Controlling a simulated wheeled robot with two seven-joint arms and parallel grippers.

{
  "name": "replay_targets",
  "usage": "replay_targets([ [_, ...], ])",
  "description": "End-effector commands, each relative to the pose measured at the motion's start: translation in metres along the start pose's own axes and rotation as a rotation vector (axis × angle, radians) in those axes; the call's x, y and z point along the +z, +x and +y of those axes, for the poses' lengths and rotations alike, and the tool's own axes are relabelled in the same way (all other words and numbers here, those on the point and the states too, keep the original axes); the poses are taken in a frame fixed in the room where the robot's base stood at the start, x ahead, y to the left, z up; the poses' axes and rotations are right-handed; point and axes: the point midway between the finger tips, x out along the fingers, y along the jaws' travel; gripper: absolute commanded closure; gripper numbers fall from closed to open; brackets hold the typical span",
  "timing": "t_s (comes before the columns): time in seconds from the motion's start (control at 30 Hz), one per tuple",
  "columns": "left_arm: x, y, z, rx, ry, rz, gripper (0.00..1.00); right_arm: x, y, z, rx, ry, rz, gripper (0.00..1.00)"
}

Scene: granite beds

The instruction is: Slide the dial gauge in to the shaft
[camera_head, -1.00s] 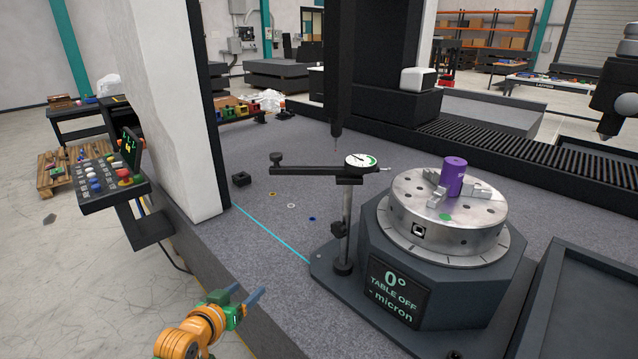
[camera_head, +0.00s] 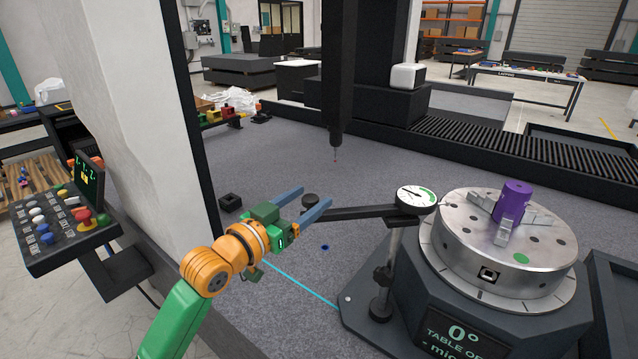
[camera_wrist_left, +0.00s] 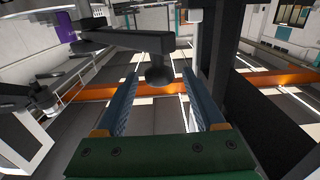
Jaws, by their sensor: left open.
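A black knob (camera_head: 310,200) ends the gauge's arm at the left. My left gripper (camera_head: 316,198) is open, its blue fingers on either side of the knob. In the left wrist view the knob (camera_wrist_left: 159,76) is between the fingertips, apparently apart from both. My right gripper is not in view.
The chuck (camera_head: 470,245) sits on a dark rotary base reading 0° and TABLE OFF. A black probe column (camera_head: 337,90) hangs behind the gauge. A white pillar (camera_head: 130,120) and a button panel (camera_head: 62,222) are at left. The granite bed (camera_head: 285,165) is mostly clear.

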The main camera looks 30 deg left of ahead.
Motion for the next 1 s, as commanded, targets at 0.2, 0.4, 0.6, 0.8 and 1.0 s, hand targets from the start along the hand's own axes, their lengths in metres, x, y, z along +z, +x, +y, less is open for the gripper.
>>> replay_targets([
  [0.2, -0.003, 0.036, -0.001, -0.002, -0.003, 0.0, 0.29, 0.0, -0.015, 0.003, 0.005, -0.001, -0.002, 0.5],
  [0.4, 0.0, 0.042, 0.0, -0.001, 0.001, 0.0, 0.29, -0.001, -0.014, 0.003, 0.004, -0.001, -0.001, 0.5],
  [0.6, 0.0, 0.042, 0.0, -0.002, 0.001, -0.001, 0.59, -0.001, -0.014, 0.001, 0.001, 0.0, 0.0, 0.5],
  [0.8, 0.0, 0.042, 0.0, -0.001, 0.0, -0.001, 1.0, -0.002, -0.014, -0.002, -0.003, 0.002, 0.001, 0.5],
  [1.0, 0.001, 0.042, 0.0, -0.001, 0.0, -0.002, 1.0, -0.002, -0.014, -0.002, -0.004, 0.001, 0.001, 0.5],
])
